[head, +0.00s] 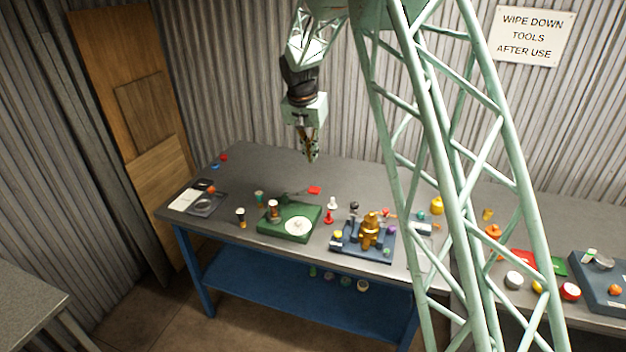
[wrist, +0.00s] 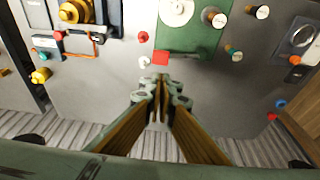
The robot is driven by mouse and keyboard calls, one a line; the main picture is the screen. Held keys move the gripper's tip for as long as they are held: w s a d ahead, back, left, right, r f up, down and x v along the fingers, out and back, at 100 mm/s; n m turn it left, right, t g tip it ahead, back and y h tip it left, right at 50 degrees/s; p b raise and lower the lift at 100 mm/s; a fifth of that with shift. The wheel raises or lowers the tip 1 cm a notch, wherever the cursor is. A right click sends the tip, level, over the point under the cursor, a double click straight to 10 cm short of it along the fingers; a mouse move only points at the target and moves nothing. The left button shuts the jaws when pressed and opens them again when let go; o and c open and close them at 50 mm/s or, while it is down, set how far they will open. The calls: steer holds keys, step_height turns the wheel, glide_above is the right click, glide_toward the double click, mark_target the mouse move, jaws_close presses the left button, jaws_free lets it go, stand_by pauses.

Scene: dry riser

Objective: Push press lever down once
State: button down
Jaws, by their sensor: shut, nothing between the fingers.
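The press is a green base (head: 290,222) with a white round plate, on the grey bench. Its lever (head: 298,194) is a thin dark arm at the back of the base, ending in a red tip (head: 314,190). In the wrist view the red tip (wrist: 160,57) lies just beyond my fingertips, with the green base (wrist: 190,37) above it in the picture. My gripper (head: 312,159) is shut and empty, pointing down, and appears above and behind the red tip, apart from it. Its closed fingers also show in the wrist view (wrist: 159,82).
A blue-grey fixture (head: 362,242) with a brass part stands right of the press. Small red and white pieces (head: 329,216) stand between them. Cups (head: 241,217) and a dark tray (head: 205,204) are at left. The bench's back strip is mostly clear before the corrugated wall.

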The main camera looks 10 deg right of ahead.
steer(key=shift+f, duration=0.1)
glide_above(314, 188)
steer(key=s, duration=0.1)
steer(key=f, duration=1.1)
steer(key=shift+a+f+p, duration=0.2)
steer(key=shift+p, duration=0.1)
steer(key=shift+f, duration=1)
